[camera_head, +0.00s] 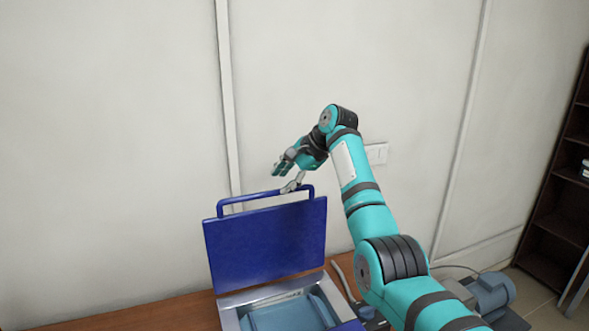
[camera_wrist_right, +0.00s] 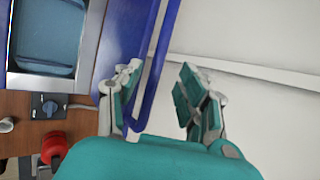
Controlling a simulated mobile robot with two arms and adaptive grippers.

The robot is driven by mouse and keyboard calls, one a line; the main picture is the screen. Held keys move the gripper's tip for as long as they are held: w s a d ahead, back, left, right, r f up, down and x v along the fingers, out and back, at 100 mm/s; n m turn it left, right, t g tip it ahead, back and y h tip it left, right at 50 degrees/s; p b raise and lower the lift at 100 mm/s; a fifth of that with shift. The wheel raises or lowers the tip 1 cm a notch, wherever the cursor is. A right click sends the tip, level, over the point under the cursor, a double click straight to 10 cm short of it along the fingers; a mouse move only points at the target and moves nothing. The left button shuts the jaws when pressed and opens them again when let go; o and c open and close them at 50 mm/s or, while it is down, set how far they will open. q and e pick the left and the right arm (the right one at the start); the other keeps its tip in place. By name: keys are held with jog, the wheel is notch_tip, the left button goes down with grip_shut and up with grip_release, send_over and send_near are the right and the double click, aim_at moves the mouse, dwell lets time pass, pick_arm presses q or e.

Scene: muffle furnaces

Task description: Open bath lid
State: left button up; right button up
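The bath lid (camera_head: 265,245) is a blue panel standing raised, close to upright, behind the bath (camera_head: 232,318). Its blue loop handle (camera_head: 262,194) is at the top edge. The bath's light blue inside shows below the lid, and the bath also shows at upper left in the right wrist view (camera_wrist_right: 50,82). My right gripper (camera_head: 283,179) is at the right end of the handle. In the wrist view its fingers (camera_wrist_right: 160,78) are spread, with the handle bar between them, nearer the left finger; I cannot tell whether they touch. My left gripper is out of view.
The bath stands on a brown wooden bench (camera_head: 165,315) against a pale wall. A grey-blue device (camera_head: 492,293) is at lower right, beside a dark shelf (camera_head: 555,200). A knob (camera_wrist_right: 48,106) and a red part (camera_wrist_right: 53,147) show near the bath.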

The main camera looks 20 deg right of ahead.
jog(key=v, duration=0.5)
dwell(0.3)
